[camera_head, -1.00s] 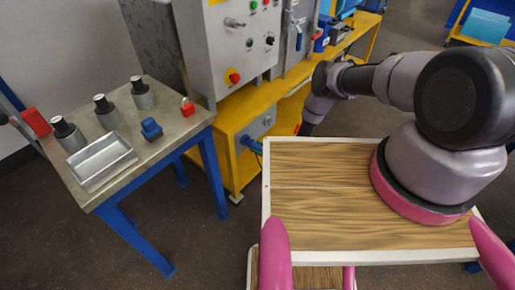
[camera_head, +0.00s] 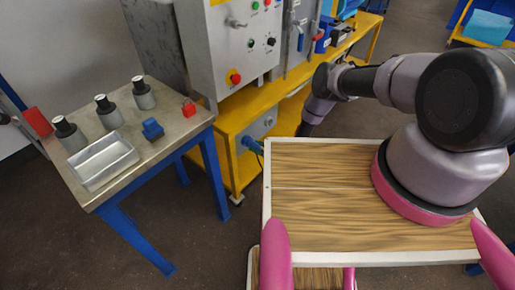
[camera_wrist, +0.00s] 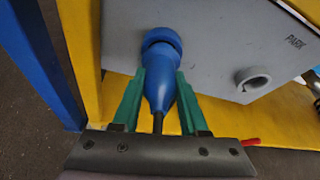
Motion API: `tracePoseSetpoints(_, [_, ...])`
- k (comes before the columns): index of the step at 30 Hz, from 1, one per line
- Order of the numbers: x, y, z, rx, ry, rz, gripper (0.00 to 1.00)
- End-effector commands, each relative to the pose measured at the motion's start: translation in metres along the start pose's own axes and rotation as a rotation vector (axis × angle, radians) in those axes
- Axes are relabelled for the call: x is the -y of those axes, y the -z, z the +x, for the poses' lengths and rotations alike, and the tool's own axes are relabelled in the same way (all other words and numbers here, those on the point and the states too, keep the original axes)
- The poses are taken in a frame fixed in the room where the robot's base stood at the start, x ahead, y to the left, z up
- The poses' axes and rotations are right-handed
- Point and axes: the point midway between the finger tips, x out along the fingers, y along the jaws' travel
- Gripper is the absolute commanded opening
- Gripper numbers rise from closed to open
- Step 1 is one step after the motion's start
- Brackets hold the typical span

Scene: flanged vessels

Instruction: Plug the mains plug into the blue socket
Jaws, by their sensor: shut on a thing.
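The mains plug (camera_wrist: 158,88) is blue with a dark cable at its rear. In the wrist view my gripper (camera_wrist: 159,88) is shut on it, with one green finger on each side. The plug's front end meets a blue ring, the blue socket (camera_wrist: 161,38), on the grey panel (camera_wrist: 215,45). They look in line and touching; I cannot tell how deep the plug sits. In the head view a small blue shape shows at the grey panel (camera_head: 268,122), and my fingers are hidden behind my wooden deck and wrist.
A grey round socket (camera_wrist: 252,80) marked PARK sits right of the plug. A yellow frame (camera_wrist: 80,50) and blue post (camera_wrist: 40,60) stand at left. A side table (camera_head: 165,165) holds several dark-capped cylinders, a metal tray (camera_head: 103,160), a blue block (camera_head: 152,129) and a red item (camera_head: 189,108).

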Motion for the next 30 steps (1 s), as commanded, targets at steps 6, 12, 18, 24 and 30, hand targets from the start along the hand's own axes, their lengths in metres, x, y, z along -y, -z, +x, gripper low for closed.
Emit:
tracePoseSetpoints(6, [0.000,-0.003,0.006,0.001,0.000,-0.001,0.00])
tracePoseSetpoints(12, [0.000,-0.005,0.012,0.000,0.000,-0.001,0.00])
tracePoseSetpoints(18, [0.000,-0.005,0.011,0.000,0.000,-0.001,0.78])
tracePoseSetpoints(24, [0.000,-0.004,0.011,-0.001,0.000,0.000,0.78])
tracePoseSetpoints(30, [0.001,-0.004,-0.007,-0.002,0.001,0.002,0.78])
